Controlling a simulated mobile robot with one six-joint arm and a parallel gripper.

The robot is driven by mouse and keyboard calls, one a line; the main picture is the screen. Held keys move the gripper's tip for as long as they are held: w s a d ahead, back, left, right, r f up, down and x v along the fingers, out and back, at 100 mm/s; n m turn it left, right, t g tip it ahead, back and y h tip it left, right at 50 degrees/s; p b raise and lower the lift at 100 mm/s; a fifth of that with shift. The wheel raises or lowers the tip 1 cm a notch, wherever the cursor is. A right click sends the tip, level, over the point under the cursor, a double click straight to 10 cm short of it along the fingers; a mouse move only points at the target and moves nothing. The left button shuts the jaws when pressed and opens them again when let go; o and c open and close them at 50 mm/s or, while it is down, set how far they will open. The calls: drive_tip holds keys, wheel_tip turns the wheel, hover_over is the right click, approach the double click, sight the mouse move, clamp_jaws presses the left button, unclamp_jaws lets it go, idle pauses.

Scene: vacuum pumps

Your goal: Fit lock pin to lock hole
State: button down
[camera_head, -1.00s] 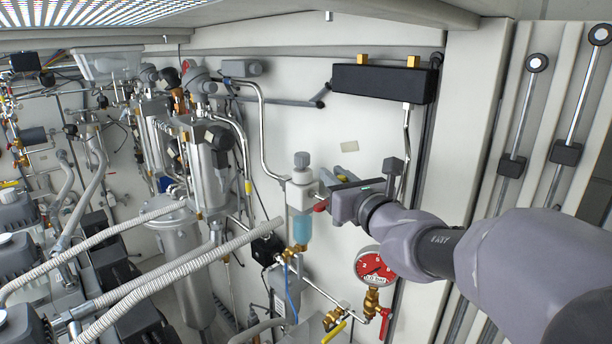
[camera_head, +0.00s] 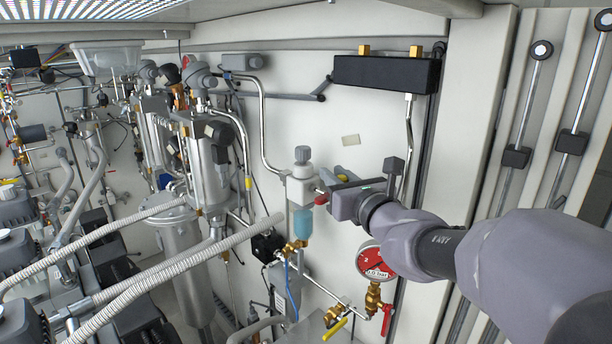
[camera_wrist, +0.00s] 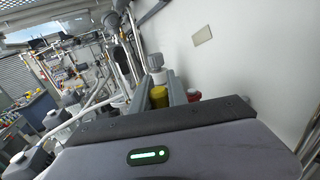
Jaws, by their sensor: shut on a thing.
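My gripper (camera_head: 326,184) is at the right side of a regulator unit with a grey knob (camera_head: 302,154) and a blue bowl (camera_head: 303,222). In the wrist view, the fingers of my gripper (camera_wrist: 160,78) are shut on a yellow round piece (camera_wrist: 158,97), which seems to be the lock pin. A red round piece (camera_wrist: 193,95) sits beside the right finger, outside the grip; it also shows in the head view (camera_head: 321,199). The grey knob (camera_wrist: 155,61) is just beyond the fingertips. I cannot make out the lock hole, nor whether the pin touches the unit.
A red pressure gauge (camera_head: 376,262) is below my wrist, with a red-handled valve (camera_head: 386,320) under it. A black box (camera_head: 386,75) is on the wall above. Pipes and metal cylinders (camera_head: 203,165) crowd the left. The wall behind the gripper is mostly bare.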

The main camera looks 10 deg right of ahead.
drive_tip(key=shift+f, duration=0.2)
drive_tip(key=c, duration=1.2)
unclamp_jaws()
drive_tip(key=b+v, duration=0.1)
drive_tip(key=v, duration=1.6)
drive_tip(key=shift+s+b, duration=0.2)
drive_tip(key=shift+b, duration=0.2)
